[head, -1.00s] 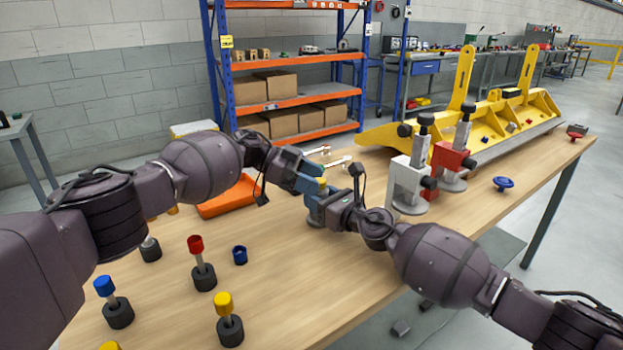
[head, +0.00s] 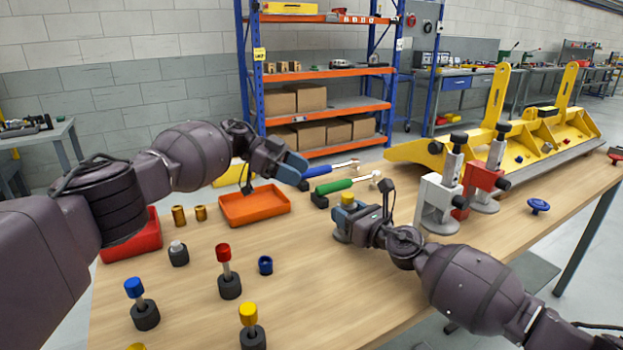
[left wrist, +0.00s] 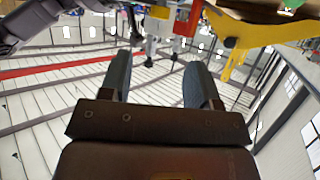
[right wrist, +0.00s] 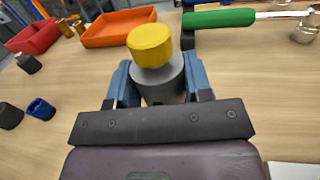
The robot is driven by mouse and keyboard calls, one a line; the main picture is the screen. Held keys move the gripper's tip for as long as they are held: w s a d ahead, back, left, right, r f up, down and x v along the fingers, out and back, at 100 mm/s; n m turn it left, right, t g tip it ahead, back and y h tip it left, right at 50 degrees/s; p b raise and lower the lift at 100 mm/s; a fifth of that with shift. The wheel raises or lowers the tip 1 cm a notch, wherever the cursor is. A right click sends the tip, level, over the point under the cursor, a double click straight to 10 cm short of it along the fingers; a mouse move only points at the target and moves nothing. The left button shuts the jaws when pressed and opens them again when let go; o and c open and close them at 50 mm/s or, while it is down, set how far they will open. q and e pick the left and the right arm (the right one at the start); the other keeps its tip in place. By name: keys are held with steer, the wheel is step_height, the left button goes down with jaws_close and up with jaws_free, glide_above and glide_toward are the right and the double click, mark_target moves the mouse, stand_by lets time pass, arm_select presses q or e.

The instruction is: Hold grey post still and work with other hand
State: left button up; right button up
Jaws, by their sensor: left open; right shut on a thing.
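The grey post (right wrist: 163,85) stands between the fingers of my right gripper (right wrist: 160,88), which is shut on it. A yellow cap (right wrist: 150,45) sits on top of the post. In the head view the yellow cap (head: 348,198) shows above my right gripper (head: 350,228), which hides much of the post. My left gripper (head: 294,172) is open and empty, raised over the table to the left of and behind the post. In the left wrist view its fingers (left wrist: 158,75) are apart with nothing between them.
Nearby are an orange tray (head: 255,206), a green-handled tool (head: 335,186) and red (head: 223,252), blue (head: 133,287) and yellow-capped posts (head: 248,314). White (head: 437,200) and red clamp stands (head: 484,182) and a yellow frame (head: 550,135) stand right.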

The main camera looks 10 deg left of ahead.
arm_select(q)
steer(key=shift+a+r, duration=0.15)
steer(key=shift+a, duration=0.25)
steer(key=shift+c, duration=1.3)
steer(key=shift+w+d+r, duration=0.1)
steer(key=shift+d+r, duration=0.05)
steer(key=shift+d, duration=0.05)
steer(key=w+d+r+n+t, duration=0.1)
steer(key=d+r+t, duration=0.25)
steer(key=d, duration=0.25)
steer(key=n+t+y, duration=0.5)
steer(key=n+t, duration=0.4)
steer(key=n, duration=0.2)
glide_toward(347, 195)
steer(key=shift+x, duration=4.7)
